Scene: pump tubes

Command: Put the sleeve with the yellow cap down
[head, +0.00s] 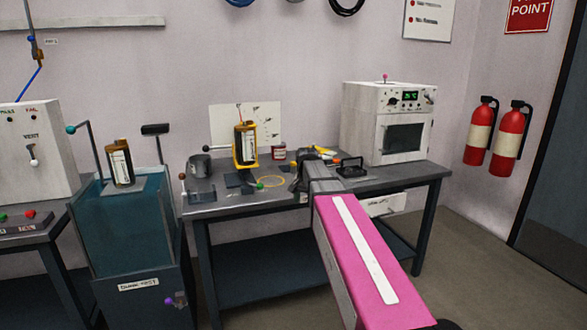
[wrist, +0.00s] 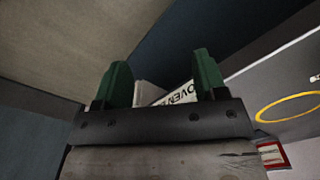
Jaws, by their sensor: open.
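In the head view a dark sleeve with a pale label (head: 238,149) stands upright in a yellow frame on the workbench. Another dark sleeve with a pale label and gold-brown top (head: 120,162) stands at the top of the dunk test tank. I cannot make out a clearly yellow cap on either. My gripper (wrist: 162,82) is open, its two green fingers apart with no sleeve between them. In the head view it is at the end of my pink arm, over the bench right of the framed sleeve, its fingers mostly hidden.
The dunk test tank (head: 130,235) stands left. Two red extinguishers (head: 480,137) hang right.

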